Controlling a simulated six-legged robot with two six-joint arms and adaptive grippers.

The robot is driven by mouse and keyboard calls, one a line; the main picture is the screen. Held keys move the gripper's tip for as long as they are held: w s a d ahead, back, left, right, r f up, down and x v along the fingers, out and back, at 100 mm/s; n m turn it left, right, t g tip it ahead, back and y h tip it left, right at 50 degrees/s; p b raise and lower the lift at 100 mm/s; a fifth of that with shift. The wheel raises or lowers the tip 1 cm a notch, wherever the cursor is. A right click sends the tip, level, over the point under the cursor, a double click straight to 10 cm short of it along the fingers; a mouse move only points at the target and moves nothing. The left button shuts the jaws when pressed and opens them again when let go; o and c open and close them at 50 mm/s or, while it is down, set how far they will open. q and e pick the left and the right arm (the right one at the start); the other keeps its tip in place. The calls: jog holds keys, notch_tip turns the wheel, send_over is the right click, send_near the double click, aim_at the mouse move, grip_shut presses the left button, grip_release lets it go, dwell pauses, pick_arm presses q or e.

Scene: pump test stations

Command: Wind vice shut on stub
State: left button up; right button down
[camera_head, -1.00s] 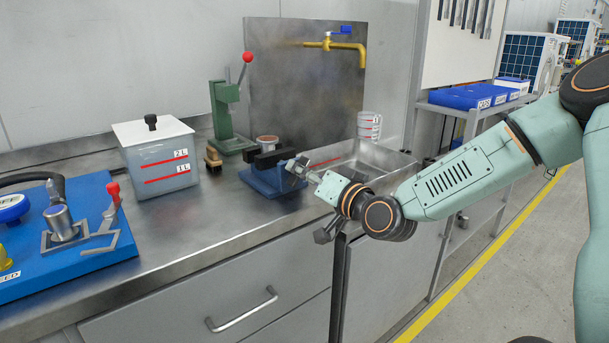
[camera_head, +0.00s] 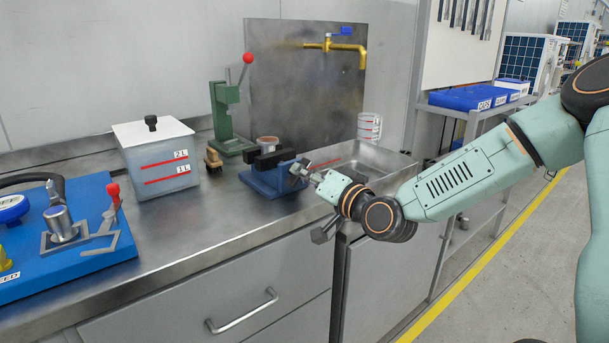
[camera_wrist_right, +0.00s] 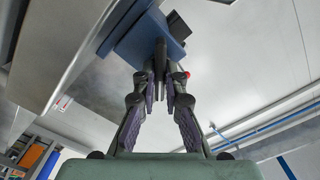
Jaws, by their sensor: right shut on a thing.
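The blue vice (camera_head: 268,180) with black jaws stands on the steel bench, left of the sink. A round stub (camera_head: 267,142) with a brownish top shows upright at the jaws; its lower part is hidden. My right gripper (camera_head: 300,172) is at the vice's right end, on the winding handle side. In the right wrist view its fingers (camera_wrist_right: 167,88) are shut on the dark handle bar (camera_wrist_right: 160,55), with the vice's blue body (camera_wrist_right: 150,40) just beyond. I cannot tell how tightly the jaws meet the stub. My left gripper is not in view.
A sink (camera_head: 370,160) lies right of the vice, under a yellow tap (camera_head: 335,45). A green press (camera_head: 228,115) with a red knob stands behind. A lidded tank (camera_head: 160,165) and a blue pump board (camera_head: 90,260) stand to the left. The bench front is clear.

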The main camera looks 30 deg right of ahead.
jog(key=m, duration=0.4)
jog(key=shift+b, duration=0.35)
jog(key=c, duration=1.4)
grip_release()
notch_tip(320, 180, up, 10)
jog(key=shift+w+f, duration=0.1)
